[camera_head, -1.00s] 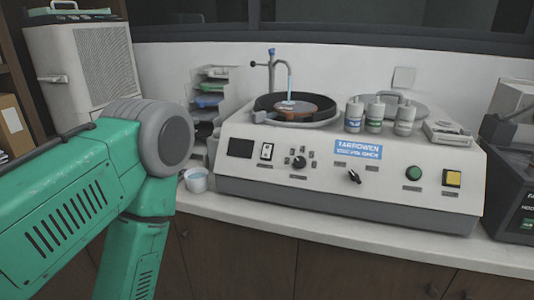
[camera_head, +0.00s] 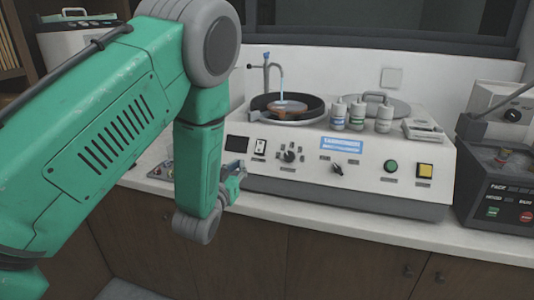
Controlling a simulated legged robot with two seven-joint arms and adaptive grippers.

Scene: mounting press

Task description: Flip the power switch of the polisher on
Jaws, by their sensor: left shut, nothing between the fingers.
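The polisher (camera_head: 305,188) is a wide pale machine with a sloped front panel on the counter. Its likely power switch is a small white rocker switch (camera_head: 260,146) at the panel's left, beside a dark display (camera_head: 237,144). The switch's position is too small to tell. A dark rotary knob (camera_head: 290,154) is to its right. My left gripper (camera_head: 239,170) is shut and empty, in front of the panel's lower left corner, below and left of the switch; it appears apart from the switch. My right gripper is not in view.
A thin blue stream runs from the tap (camera_head: 281,75) into the polisher's round bowl (camera_head: 300,110). Several bottles (camera_head: 357,116) stand on top. A green button (camera_head: 391,166) and a yellow button (camera_head: 425,171) are at the right. A dark machine (camera_head: 490,190) stands further right.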

